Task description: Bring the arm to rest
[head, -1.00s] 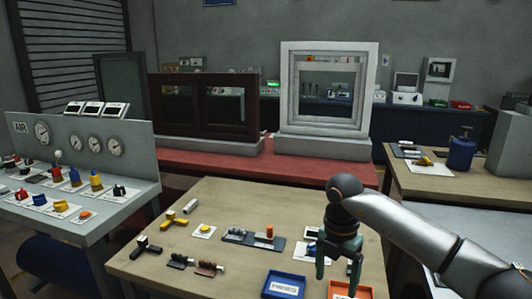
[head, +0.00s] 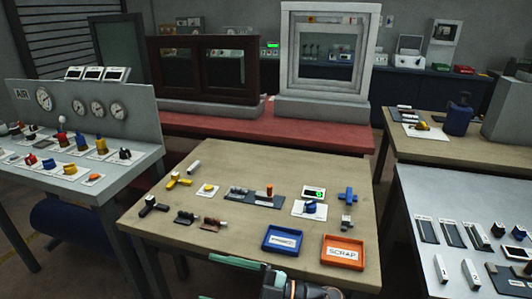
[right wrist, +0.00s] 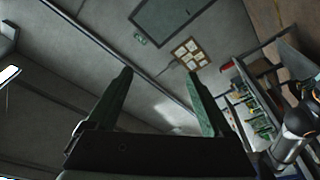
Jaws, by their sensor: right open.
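My right gripper (head: 206,277) is at the bottom edge of the head view, in front of the wooden table (head: 225,228), partly cut off by the frame. Its green fingers point left and are spread apart with nothing between them. In the right wrist view the open fingers (right wrist: 160,74) face a grey wall or ceiling and hold nothing. The right arm is no longer over the table. My left gripper is not in view.
On the wooden table are a blue tray (head: 284,240), an orange SCRAP tray (head: 343,251), a display (head: 313,193) and several small parts. A gauge panel (head: 80,105) stands left, a grey bench (head: 455,230) right, and two frames (head: 325,104) (head: 205,101) behind.

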